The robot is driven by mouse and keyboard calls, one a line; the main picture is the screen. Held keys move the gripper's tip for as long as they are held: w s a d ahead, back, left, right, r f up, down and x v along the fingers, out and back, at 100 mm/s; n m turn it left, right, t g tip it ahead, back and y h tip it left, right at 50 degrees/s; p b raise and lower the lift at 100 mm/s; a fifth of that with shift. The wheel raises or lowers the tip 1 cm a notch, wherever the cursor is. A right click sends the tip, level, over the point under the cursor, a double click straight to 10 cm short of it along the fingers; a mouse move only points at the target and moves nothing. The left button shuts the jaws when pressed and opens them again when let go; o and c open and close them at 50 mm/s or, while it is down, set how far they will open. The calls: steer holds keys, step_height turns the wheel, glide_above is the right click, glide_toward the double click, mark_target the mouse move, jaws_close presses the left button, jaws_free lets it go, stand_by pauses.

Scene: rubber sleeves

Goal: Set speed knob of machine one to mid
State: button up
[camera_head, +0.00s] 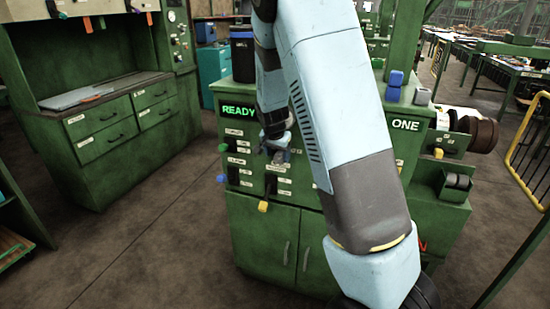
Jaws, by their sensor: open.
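Machine one (244,222) is the green cabinet at the centre, with a lit READY sign (238,111) and the word ONE (405,125) on its front. Its control panel (238,133) carries small white labels and dark switches. The labels are too small to read, so I cannot tell which control is the speed knob or how it is set. My gripper (279,155) is open, close in front of the panel's middle. I cannot tell whether it touches a control. My pale blue arm hides much of the panel's right part.
A green knob (222,147) and a blue knob (220,179) stick out at the panel's left edge, a yellow one (263,206) below. A roller (483,135) juts out at the right. A yellow railing (530,150) stands farther right. The floor (150,240) at left is clear.

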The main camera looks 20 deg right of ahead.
steer(key=shift+x, duration=1.05)
steer(key=shift+c, duration=0.2)
